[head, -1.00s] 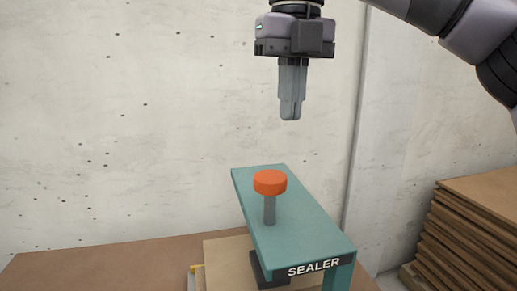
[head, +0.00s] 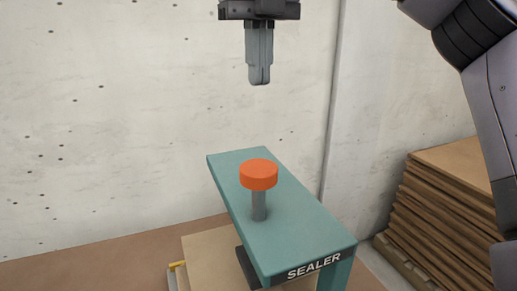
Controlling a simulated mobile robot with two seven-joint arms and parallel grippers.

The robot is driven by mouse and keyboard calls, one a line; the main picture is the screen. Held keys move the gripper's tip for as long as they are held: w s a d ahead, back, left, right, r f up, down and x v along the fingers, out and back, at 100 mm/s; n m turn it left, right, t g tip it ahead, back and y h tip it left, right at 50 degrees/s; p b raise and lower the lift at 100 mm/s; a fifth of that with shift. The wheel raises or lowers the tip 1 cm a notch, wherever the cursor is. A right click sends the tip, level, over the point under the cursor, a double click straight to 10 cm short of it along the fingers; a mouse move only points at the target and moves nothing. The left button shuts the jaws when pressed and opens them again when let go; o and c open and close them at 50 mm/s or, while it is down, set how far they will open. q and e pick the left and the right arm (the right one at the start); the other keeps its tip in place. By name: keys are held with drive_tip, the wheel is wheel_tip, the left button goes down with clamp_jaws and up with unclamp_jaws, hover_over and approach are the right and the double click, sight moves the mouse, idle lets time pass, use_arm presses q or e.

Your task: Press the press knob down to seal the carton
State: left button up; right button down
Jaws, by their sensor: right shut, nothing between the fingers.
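The press knob (head: 258,174) is an orange round cap on a grey stem. It stands upright on top of the teal sealer (head: 300,226), whose front edge reads "SEALER". My right gripper (head: 260,82) points straight down above the knob, with a clear gap between them. Its fingers are together and hold nothing. A tan carton (head: 208,250) shows partly beneath the sealer; the rest of it is hidden by the sealer's top. My left gripper is not in view.
A brown table surface (head: 120,268) lies at the lower left. A stack of brown boards (head: 440,205) stands at the right. A yellow and grey piece (head: 177,275) sits at the carton's left edge. A pale concrete wall (head: 110,120) is behind.

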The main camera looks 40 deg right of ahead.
drive_tip(key=b, duration=0.1)
hover_over(259, 168)
wheel_tip(259, 168, down, 11)
drive_tip(key=shift+f, duration=0.1)
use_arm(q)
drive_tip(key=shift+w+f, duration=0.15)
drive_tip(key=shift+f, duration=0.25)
use_arm(e)
drive_tip(key=shift+f, duration=0.95)
